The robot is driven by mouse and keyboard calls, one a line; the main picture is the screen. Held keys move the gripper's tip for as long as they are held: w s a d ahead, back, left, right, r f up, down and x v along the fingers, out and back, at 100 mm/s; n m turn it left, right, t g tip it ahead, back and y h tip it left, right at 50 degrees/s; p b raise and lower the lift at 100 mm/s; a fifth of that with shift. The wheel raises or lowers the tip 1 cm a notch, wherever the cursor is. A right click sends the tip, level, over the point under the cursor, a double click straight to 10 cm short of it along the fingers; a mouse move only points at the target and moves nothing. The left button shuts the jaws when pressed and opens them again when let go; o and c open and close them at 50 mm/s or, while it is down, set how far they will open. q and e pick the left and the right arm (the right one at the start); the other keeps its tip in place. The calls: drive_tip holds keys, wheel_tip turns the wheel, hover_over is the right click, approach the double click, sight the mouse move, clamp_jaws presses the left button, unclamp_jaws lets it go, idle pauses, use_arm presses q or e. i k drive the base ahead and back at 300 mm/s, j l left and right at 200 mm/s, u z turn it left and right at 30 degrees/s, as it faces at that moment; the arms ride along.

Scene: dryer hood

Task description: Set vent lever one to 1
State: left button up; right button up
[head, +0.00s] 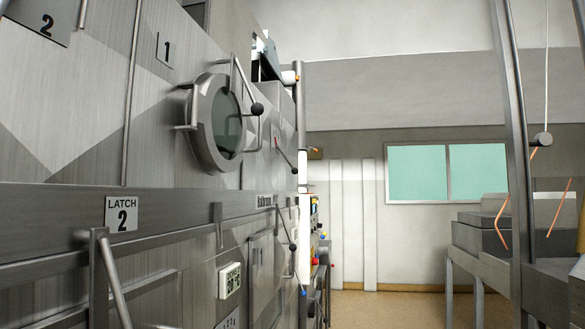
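The grey metal dryer hood panel (70,120) fills the left side of the head view. A round porthole door (226,125) sits on it, with a lever ending in a black ball (257,109) across its front. A "1" plate (165,50) is above and left of the porthole. Further along the panel is a thin tilted lever with a dark knob (294,170). Below it is another lever with a dark knob (292,247). I cannot tell which of these is vent lever one, and no lever setting is readable. Neither of my grippers is in view.
A "LATCH 2" plate (122,213) and a bar handle (112,275) are near at lower left. A small digital display (230,280) is below the rail. A metal frame post (518,150) and grey machinery (482,235) stand at right. The brown floor (385,309) between is clear.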

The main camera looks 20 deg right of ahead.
sight(294, 170)
drive_tip(key=i+l, duration=1.55)
drive_tip(key=i, duration=0.1)
